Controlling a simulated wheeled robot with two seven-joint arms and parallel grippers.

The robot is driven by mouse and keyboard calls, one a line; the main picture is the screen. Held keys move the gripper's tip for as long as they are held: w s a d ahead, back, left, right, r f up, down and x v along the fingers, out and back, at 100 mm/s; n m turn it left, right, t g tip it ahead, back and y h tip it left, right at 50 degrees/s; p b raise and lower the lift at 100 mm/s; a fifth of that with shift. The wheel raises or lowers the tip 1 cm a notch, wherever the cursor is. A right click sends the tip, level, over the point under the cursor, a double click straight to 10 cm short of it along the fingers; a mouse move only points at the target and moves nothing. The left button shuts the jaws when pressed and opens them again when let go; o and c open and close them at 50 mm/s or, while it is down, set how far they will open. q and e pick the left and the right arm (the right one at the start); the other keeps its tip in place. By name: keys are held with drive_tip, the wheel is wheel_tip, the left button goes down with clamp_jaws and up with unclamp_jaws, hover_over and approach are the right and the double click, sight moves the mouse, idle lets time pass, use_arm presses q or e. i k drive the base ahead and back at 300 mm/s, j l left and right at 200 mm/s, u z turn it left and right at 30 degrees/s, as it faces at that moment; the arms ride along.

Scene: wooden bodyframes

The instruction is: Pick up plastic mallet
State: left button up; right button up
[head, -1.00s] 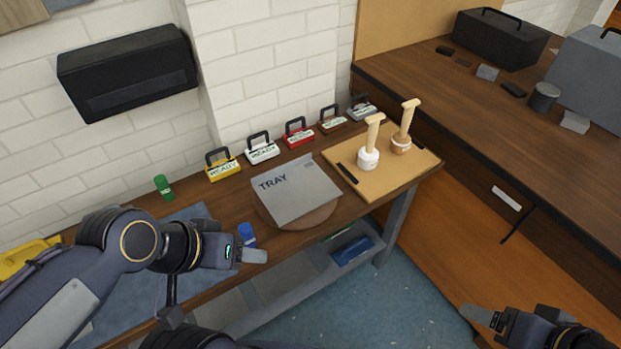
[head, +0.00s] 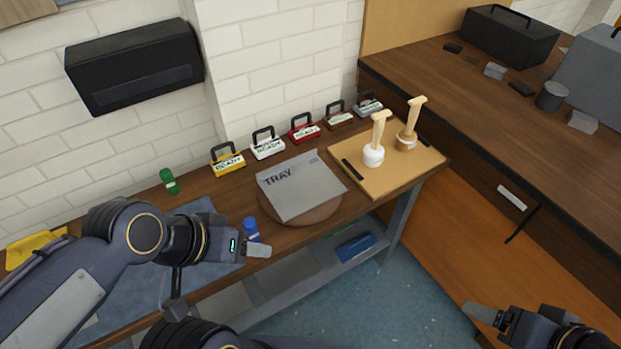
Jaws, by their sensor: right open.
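The plastic mallet, with a white head (head: 373,156) and a pale wooden handle, stands head down on a light wooden board at the back right of the workbench. A second mallet with a wooden head (head: 406,141) stands just right of it. My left gripper (head: 258,251) is over the front edge of the bench, beside a blue-capped bottle, well left of the mallets; its jaw gap is not clear. My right gripper (head: 484,313) is open and empty at the lower right, in front of the bench and apart from both mallets.
The board (head: 385,182) carries dark strips. A grey tray sheet (head: 300,187) lies on a round wooden disc left of it. Several handled tags (head: 305,130) line the wall. A green bottle (head: 169,181) and blue bottle (head: 250,229) stand leftward. Open floor (head: 405,305) lies before the bench.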

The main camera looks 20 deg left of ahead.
sight(374, 153)
drive_tip(key=i+l+u, duration=0.25)
drive_tip(key=i+l, duration=0.25)
drive_tip(key=i+l+u, duration=0.25)
drive_tip(key=i+l, duration=0.4)
